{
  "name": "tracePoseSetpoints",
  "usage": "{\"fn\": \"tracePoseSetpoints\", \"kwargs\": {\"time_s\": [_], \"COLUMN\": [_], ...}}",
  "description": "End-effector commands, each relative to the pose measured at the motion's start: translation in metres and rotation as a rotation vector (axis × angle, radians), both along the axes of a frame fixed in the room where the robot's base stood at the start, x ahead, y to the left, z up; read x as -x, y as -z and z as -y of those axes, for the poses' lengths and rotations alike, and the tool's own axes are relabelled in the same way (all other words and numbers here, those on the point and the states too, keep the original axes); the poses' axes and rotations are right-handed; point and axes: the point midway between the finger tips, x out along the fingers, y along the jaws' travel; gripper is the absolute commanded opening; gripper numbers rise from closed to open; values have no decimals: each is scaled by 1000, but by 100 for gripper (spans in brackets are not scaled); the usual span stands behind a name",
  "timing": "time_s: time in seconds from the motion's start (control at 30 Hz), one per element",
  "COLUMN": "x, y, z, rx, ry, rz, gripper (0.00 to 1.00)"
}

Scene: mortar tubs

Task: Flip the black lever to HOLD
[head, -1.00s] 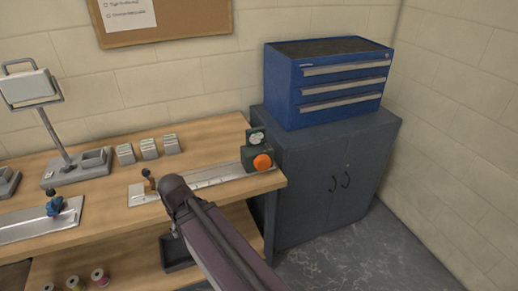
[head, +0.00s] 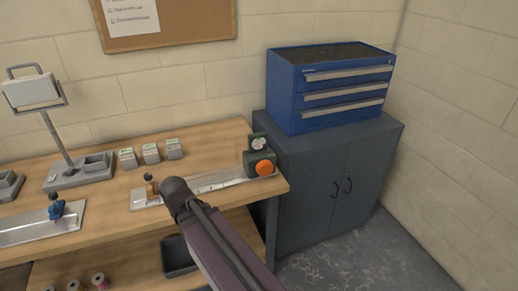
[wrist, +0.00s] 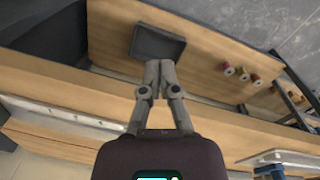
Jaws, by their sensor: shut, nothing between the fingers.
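Two small levers with black knobs show in the head view; I cannot tell which is the task's lever, and no HOLD mark is readable. One black-knobbed lever (head: 149,178) stands on an orange-brown base at the left end of a long metal plate (head: 207,183). The other black-knobbed lever (head: 53,196) stands on a blue base on the left plate (head: 35,226). My gripper (wrist: 159,66) is shut and empty in the wrist view, in front of the bench and apart from both levers. In the head view my arm hides it and part of the long plate.
A green box with an orange knob (head: 264,168) sits at the plate's right end. Several small packs (head: 151,153) and a lamp (head: 60,150) stand behind. A dark tray (wrist: 157,44) and spools (wrist: 240,73) lie on the lower shelf. A grey cabinet (head: 325,190) adjoins the bench.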

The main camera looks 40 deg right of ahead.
Motion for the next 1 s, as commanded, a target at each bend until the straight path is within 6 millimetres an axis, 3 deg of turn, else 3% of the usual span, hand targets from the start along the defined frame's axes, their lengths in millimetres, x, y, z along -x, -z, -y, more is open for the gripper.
{"fn": "tracePoseSetpoints", "kwargs": {"time_s": [0.47,1.0], "x": [-48,-98], "y": [-17,-67], "z": [81,177], "rx": [321,640], "ry": [-418,-893], "rz": [-131,-532], "gripper": [0,0]}}
